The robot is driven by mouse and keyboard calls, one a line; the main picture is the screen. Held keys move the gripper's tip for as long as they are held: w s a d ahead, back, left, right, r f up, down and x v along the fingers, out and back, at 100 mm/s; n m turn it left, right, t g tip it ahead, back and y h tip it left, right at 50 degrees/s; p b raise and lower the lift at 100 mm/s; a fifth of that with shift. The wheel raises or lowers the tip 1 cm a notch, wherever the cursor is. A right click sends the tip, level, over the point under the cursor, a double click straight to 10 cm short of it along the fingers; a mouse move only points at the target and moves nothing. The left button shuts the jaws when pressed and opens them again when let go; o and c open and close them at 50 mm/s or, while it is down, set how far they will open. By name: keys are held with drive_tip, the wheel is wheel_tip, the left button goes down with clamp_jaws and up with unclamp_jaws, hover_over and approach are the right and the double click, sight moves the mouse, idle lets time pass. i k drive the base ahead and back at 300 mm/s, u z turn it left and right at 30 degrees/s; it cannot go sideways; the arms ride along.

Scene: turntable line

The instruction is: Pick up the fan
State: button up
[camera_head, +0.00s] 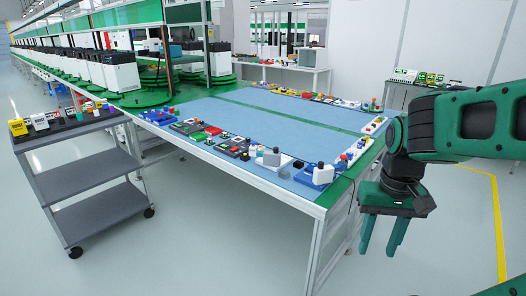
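My gripper (378,251) hangs at the right, off the near right side of the blue-topped table (290,121). Its two green fingers point down, apart, with nothing between them. I cannot tell which item is the fan. Many small parts stand along the table's edges, too small to make out.
A grey cart (100,166) with small items on top stands at the left. White machines on green round bases (142,99) line the back left. A side table (430,82) with boards stands at the back right. The table's middle and the floor at right are clear.

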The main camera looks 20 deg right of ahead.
sight(310, 168)
drive_tip(key=z, duration=0.7)
drive_tip(key=k, duration=0.9)
drive_tip(key=z, duration=1)
drive_tip(key=k, duration=0.4)
drive_tip(key=z, duration=0.4)
drive_tip(key=i, duration=2.2)
drive_tip(key=u, duration=1)
drive_tip(key=i, duration=1)
drive_tip(key=u, duration=1.05)
drive_tip(key=i, duration=0.55)
drive_tip(key=u, duration=0.2)
